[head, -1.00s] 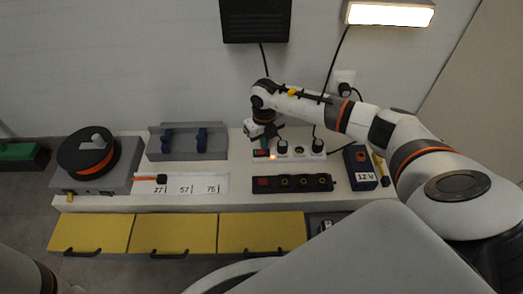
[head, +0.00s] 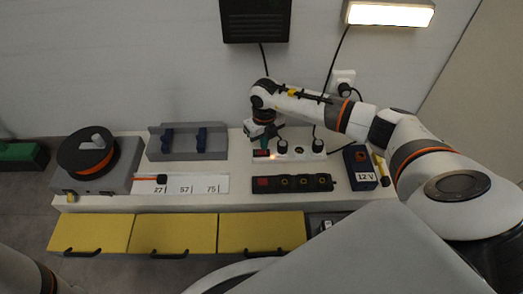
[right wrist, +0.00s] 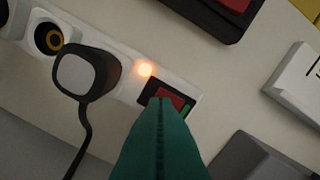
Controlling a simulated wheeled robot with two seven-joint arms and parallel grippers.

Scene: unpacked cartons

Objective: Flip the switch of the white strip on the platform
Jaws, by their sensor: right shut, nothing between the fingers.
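The white strip (head: 312,154) lies on the pale platform (head: 240,201), with black plugs in it. Its red switch (head: 262,153) is at its left end, beside a glowing orange lamp. In the right wrist view the red switch (right wrist: 172,102) sits in a black frame, with a green edge showing. My right gripper (head: 265,142) is shut and empty over the switch end. Its green fingertips (right wrist: 164,103) overlap the switch in the right wrist view. I cannot tell whether they touch it. My left gripper is not in view.
A black strip (head: 291,184) with a red switch lies in front of the white one. A blue 12 V box (head: 359,168) stands to the right. A grey holder (head: 187,155) and a cable reel (head: 87,153) are to the left. Cables hang behind.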

